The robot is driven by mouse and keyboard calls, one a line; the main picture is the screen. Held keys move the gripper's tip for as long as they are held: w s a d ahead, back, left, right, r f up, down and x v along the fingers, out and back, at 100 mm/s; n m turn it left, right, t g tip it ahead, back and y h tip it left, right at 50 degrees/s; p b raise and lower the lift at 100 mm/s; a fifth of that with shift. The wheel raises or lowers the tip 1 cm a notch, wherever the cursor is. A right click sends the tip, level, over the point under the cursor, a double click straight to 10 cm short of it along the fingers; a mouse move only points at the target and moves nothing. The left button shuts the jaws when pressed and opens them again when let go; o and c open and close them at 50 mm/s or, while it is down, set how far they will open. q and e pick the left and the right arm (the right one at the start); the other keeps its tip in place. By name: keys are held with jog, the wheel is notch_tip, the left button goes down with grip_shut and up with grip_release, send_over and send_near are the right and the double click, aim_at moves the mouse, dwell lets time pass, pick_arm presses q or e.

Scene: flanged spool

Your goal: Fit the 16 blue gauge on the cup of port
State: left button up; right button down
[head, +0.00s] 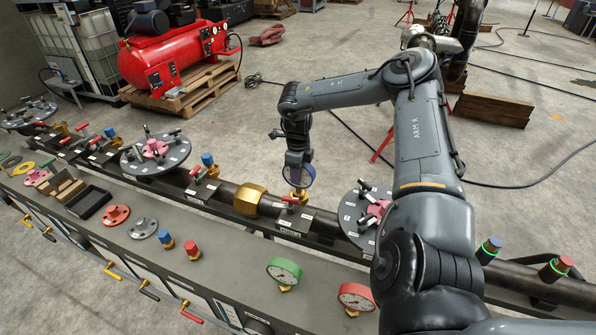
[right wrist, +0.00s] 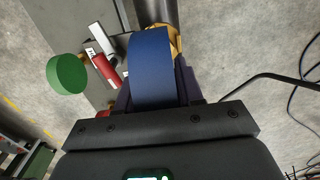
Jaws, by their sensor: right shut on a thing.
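The blue gauge (head: 301,178) is held upright by my right gripper (head: 296,162), above the pipe. In the right wrist view the blue gauge (right wrist: 152,68) fills the space between the dark fingers of the right gripper (right wrist: 154,98). A brass fitting (head: 300,197) shows directly under the gauge, next to a red-handled valve (head: 290,200). The brass also shows behind the gauge in the right wrist view (right wrist: 177,41). I cannot tell whether the gauge is seated in the port's cup or just above it. Its number is not readable. My left gripper is out of view.
A green gauge (head: 284,271) and a red gauge (head: 356,297) stand on the grey bench. A large brass collar (head: 250,200) is on the pipe at left. Flanged discs (head: 156,153) with several bolts flank the area. A red compressor (head: 175,58) stands behind.

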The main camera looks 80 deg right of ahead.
jog(key=shift+f, duration=0.1)
jog(key=c, duration=0.6)
grip_release()
jog(key=shift+c, duration=0.2)
jog(key=shift+r, duration=0.55)
notch_tip(320, 180, up, 9)
jog(key=shift+f+p, duration=0.15)
jog(key=shift+p, duration=0.75)
jog(key=shift+r, duration=0.55)
